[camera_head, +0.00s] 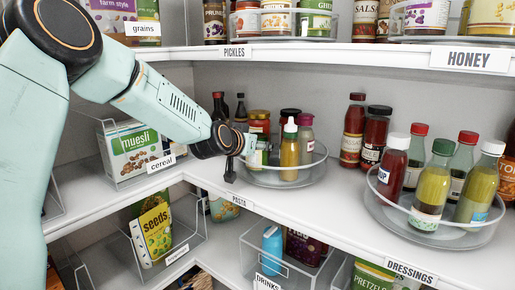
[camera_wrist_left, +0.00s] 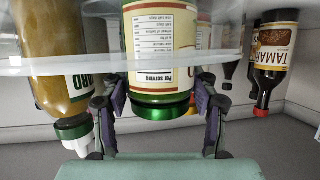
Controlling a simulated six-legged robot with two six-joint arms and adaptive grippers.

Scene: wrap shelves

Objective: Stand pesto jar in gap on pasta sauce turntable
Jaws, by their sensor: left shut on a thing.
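In the head view my left gripper (camera_head: 240,158) reaches in from the left at the front left edge of the pasta turntable (camera_head: 285,182). In the left wrist view, which appears upside down, its fingers (camera_wrist_left: 158,92) lie on both sides of a jar (camera_wrist_left: 160,50) with a cream and green label and a green lid, which I take for the pesto jar. The jar looks upright, and the turntable's clear rim crosses in front of it. In the head view the gripper partly hides it; whether its base touches the turntable cannot be told. My right gripper is not in view.
An orange-yellow bottle (camera_head: 289,150) and several jars stand close by on the turntable. Dark red bottles (camera_head: 373,138) stand behind it to the right. A dressings turntable (camera_head: 440,236) is at the right, a cereal bin (camera_head: 135,160) at the left. An upper shelf (camera_head: 330,54) overhangs.

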